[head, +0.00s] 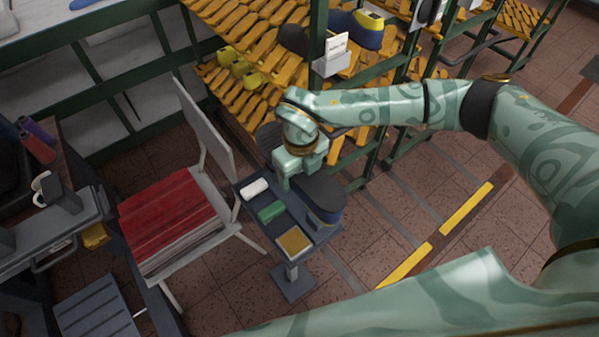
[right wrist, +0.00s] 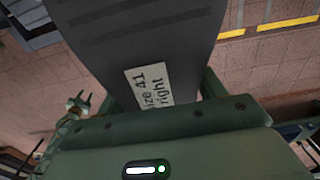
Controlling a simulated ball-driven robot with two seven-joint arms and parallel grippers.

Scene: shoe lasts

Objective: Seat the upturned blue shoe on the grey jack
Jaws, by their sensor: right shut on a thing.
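In the right wrist view the sole (right wrist: 140,35) fills the top middle, with a "size 41 right" label (right wrist: 149,86) near the fingers. The grey jack cannot be made out; the shoe and gripper cover that area. I cannot tell whether the shoe touches it. My left gripper (right wrist: 78,103) shows small in the right wrist view, fingers apart and empty.
The stand table (head: 272,238) carries a white roll (head: 255,188), a green block (head: 270,212) and a tan-topped box (head: 294,241). A chair (head: 207,130) with a red stack (head: 170,218) stands left. A yellow-slatted rack (head: 240,30) is close behind.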

